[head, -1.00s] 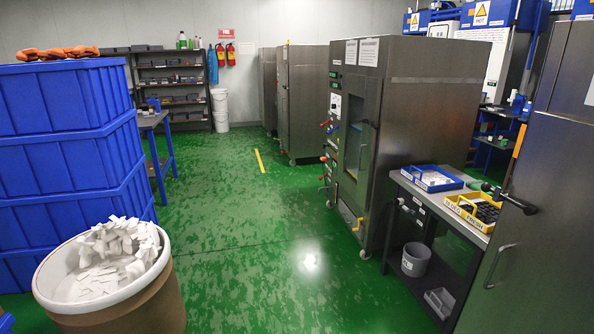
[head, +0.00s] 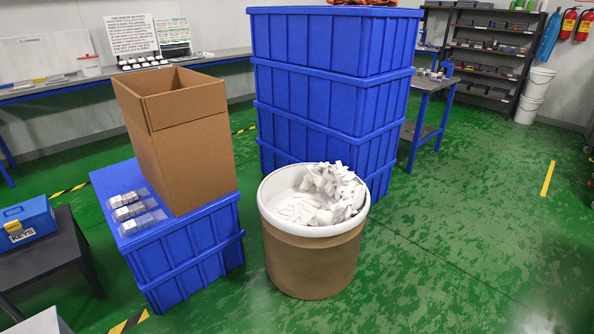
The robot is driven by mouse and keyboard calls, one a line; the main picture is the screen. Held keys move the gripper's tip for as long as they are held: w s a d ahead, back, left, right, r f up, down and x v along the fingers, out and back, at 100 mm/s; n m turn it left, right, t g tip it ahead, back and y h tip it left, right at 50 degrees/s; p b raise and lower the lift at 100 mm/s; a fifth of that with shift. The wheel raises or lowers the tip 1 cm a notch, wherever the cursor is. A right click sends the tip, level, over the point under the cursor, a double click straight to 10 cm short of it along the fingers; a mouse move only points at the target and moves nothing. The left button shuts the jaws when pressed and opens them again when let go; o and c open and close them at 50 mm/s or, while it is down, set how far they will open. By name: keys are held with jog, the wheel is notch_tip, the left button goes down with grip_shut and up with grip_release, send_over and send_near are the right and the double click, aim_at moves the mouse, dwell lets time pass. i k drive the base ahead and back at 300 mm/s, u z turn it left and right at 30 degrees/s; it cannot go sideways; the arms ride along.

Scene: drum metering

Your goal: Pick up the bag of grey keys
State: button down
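Three small clear packs with grey and whitish contents (head: 132,211) lie in a row on top of a low blue crate (head: 190,258), left of an open cardboard box. They are too small to tell whether one is the bag of grey keys. A blue case labelled KEYS (head: 26,223) with a yellow latch stands on a dark table at the left edge; its inside is hidden. My gripper is not in view.
The open cardboard box (head: 178,140) stands on the low crate. A drum (head: 313,262) full of white pieces stands beside it, before tall stacked blue crates (head: 325,105). A bench (head: 215,59) runs along the back wall. Green floor (head: 450,230) is clear at right.

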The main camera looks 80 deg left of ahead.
aim_at(130, 212)
jog(key=u, duration=3.65)
jog(key=i, duration=0.5)
jog(key=z, duration=0.65)
jog(key=i, duration=1.9)
jog(key=u, duration=1.2)
jog(key=i, duration=0.5)
jog(key=z, duration=0.05)
